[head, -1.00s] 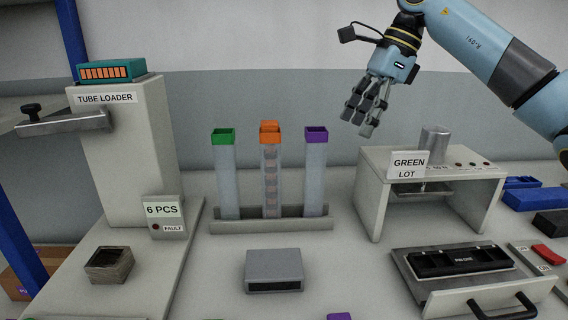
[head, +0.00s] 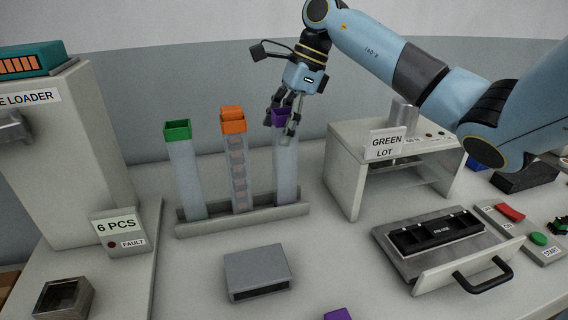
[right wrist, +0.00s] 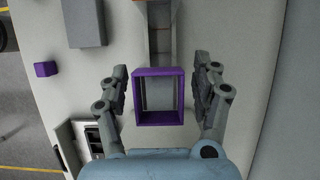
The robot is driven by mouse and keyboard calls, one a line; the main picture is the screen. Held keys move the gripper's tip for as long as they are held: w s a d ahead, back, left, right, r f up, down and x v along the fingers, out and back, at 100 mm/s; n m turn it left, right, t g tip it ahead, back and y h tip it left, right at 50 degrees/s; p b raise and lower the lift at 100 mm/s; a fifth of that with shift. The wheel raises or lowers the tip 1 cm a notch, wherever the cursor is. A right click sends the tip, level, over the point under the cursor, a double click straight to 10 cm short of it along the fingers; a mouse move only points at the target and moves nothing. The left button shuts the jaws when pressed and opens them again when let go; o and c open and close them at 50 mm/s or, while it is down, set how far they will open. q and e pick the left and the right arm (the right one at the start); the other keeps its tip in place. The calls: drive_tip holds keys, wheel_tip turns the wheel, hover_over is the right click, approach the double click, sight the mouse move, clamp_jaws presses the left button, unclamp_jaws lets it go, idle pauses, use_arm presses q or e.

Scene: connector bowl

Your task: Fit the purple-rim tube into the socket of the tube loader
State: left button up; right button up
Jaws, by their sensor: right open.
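The purple-rim tube (head: 286,165) stands upright at the right end of the rack (head: 243,215). Its square purple rim shows in the right wrist view (right wrist: 158,98), with the tube looking empty inside. My right gripper (head: 281,128) is open, with its fingers on either side of the purple rim and a gap on each side. The tube loader (head: 75,150) is at the left, partly cut off by the picture edge. Its square socket (head: 64,298) is at the lower left, open at the top. My left gripper is not in view.
A green-rim tube (head: 184,175) and an orange-rim tube (head: 236,170) with pieces inside share the rack. A grey box (head: 257,270) lies in front. The GREEN LOT stand (head: 345,175) is close at right, with a handled tray (head: 440,245) before it.

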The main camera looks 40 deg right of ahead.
sight(285, 165)
drive_tip(key=shift+x, duration=1.25)
clamp_jaws()
